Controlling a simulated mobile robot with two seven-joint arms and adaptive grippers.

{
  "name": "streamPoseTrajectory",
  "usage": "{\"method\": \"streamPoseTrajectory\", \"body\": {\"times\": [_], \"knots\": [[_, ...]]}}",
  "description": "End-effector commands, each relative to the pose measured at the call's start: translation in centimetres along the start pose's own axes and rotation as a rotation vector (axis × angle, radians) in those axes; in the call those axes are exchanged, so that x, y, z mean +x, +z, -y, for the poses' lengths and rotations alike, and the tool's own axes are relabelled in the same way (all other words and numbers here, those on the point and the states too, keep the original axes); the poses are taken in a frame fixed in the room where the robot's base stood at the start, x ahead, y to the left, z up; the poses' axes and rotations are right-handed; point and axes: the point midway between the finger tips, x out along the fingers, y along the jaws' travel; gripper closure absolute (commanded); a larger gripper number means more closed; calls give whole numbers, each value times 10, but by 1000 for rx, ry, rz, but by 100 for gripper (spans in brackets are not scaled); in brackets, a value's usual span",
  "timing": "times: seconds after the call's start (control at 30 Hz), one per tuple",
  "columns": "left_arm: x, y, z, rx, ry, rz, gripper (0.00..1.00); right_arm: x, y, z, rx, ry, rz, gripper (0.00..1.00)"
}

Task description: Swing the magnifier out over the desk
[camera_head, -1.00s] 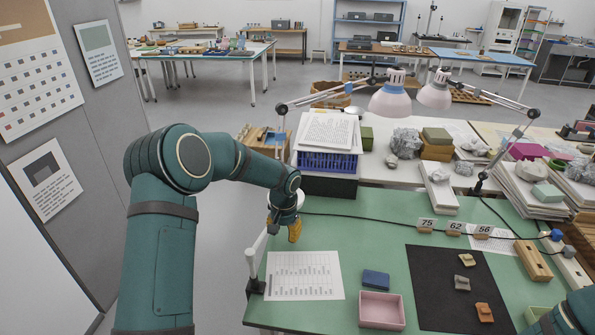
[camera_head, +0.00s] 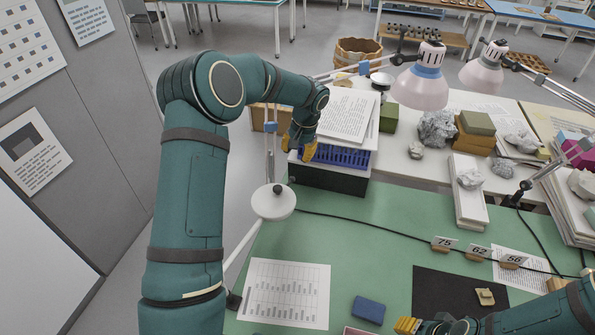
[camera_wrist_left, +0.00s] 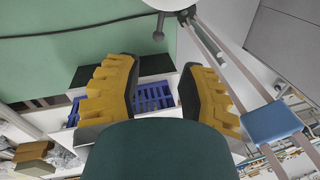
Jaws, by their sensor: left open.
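The magnifier (camera_head: 273,203) is a round white head with a dark knob, on thin rods with a blue joint (camera_head: 270,126). Its white post rises from a clamp at the left edge of the green desk (camera_head: 345,235). Its head hangs at the desk's left edge; part of it shows at the top of the left wrist view (camera_wrist_left: 172,4). My left gripper (camera_head: 303,148) is open and empty, beyond the head and in front of the blue basket (camera_head: 345,157). My right gripper (camera_head: 407,325) is low at the front, partly cut off; its jaws are unclear.
A printed chart (camera_head: 288,293) lies below the magnifier. A blue block (camera_head: 368,310) and a dark mat (camera_head: 440,293) with a sherd lie to the right. Two pink lamp heads (camera_head: 420,88) overhang the back shelf. A black cable crosses the desk. Green desk between is clear.

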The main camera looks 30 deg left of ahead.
Motion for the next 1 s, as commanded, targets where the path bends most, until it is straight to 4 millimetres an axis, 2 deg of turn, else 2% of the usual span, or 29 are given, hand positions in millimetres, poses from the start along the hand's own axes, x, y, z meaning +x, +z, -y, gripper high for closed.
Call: {"method": "streamPoseTrajectory", "body": {"times": [0.17, 0.5, 0.7, 0.83, 1.0], "knots": [[23, 1, -1, 1, 1, 5, 60, 0, 0, 0, 0, 0, 0, 53], [88, 1, -1, 1, 2, 3, 60, -1, 0, 0, 0, 0, 0, 53], [119, 1, -1, 1, 2, 3, 60, -2, 0, 0, 0, 0, 0, 53], [131, 0, -1, 1, 1, 2, 60, -2, 0, 1, 0, 0, 0, 53], [136, 0, 0, 1, 1, 0, 60, -2, 0, 1, 0, 0, 0, 53]]}}
